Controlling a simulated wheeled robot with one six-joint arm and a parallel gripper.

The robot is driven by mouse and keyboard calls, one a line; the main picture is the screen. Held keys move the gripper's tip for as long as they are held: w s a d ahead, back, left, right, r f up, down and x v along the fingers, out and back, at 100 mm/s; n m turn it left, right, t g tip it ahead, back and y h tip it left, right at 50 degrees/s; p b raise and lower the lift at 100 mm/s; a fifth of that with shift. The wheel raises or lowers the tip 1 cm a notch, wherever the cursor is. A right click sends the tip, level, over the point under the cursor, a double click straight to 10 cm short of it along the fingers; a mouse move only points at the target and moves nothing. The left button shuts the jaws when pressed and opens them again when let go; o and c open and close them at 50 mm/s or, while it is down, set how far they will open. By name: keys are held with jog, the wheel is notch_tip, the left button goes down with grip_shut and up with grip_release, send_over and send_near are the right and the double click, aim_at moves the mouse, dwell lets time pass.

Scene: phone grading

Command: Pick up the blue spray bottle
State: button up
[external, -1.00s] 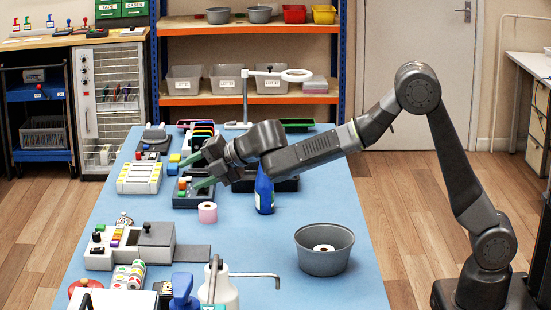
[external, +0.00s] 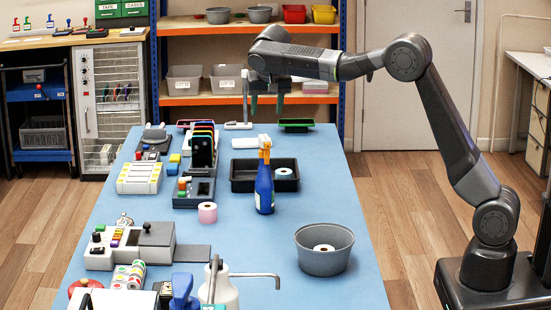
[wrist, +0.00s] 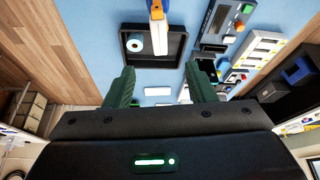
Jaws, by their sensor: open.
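The blue spray bottle (external: 264,190) stands upright on the blue table, with an orange and white spray head on top. It is in front of a black tray (external: 238,182) that holds a roll. My gripper (external: 266,108) is open and empty, pointing down, above and behind the bottle near the far end of the table. In the wrist view my gripper's green fingers (wrist: 160,85) are spread apart with nothing between them. The orange and white top of the spray bottle (wrist: 157,12) shows at the upper edge there; its lower part is cut off.
A grey bowl (external: 325,262) with a roll inside stands at front right. A pink roll (external: 207,213) lies left of the bottle. A rack of coloured phones (external: 203,152) stands farther left. Blue table is bare between bottle and bowl. A white pump bottle (external: 220,287) stands in front.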

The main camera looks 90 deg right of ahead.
aim_at(264, 136)
jog(key=x, duration=0.8)
jog(key=shift+s, duration=0.1)
jog(key=shift+p+x, duration=0.55)
jog(key=shift+x, duration=2.3)
grip_shut()
jog(key=shift+a, duration=0.1)
